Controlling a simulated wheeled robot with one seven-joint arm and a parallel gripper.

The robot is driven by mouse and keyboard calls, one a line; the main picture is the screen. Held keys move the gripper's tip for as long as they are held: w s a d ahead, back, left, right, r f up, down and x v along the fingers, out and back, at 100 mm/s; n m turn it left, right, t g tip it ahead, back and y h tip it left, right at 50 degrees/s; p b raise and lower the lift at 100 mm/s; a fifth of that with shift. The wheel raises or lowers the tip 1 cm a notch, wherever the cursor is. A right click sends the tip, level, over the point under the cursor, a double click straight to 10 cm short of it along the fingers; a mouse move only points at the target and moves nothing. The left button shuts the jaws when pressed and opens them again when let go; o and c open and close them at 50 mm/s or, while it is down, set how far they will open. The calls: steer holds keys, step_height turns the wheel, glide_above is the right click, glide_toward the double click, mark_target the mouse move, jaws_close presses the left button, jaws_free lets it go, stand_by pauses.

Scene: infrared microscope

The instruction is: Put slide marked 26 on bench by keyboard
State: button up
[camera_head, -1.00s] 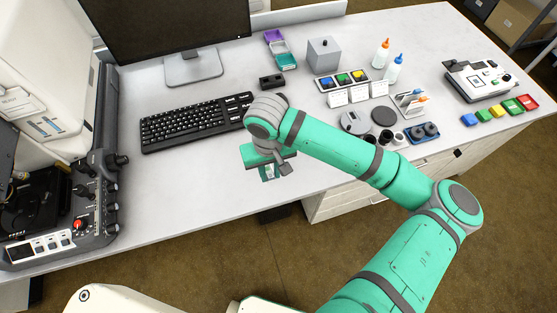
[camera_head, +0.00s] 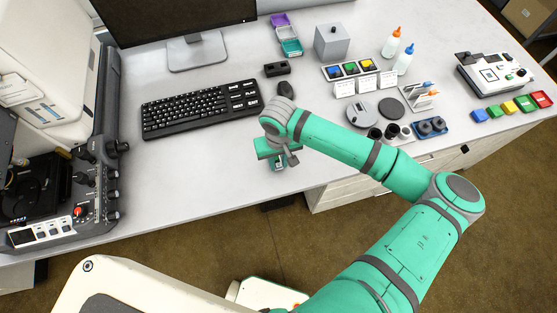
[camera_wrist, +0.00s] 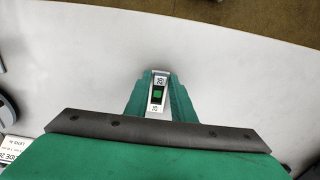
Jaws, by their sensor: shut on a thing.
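My gripper (camera_head: 278,163) is over the front part of the bench (camera_head: 215,165), to the right of and nearer than the keyboard (camera_head: 200,108). In the wrist view its green fingers (camera_wrist: 158,98) are shut on a small slide (camera_wrist: 157,94) with white ends and a dark middle bearing a green patch. A label on the slide's far end looks like 26. Whether the slide touches the bench cannot be told. In the head view the slide is mostly hidden by the gripper.
A mouse (camera_head: 285,89) lies right of the keyboard. A monitor (camera_head: 175,20) stands behind and a microscope (camera_head: 60,150) stands at left. Slide trays (camera_head: 348,70), label cards, bottles and round parts fill the right. The bench in front of the keyboard is clear.

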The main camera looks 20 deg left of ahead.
steer(key=o, duration=1)
steer(key=shift+d+f, duration=0.1)
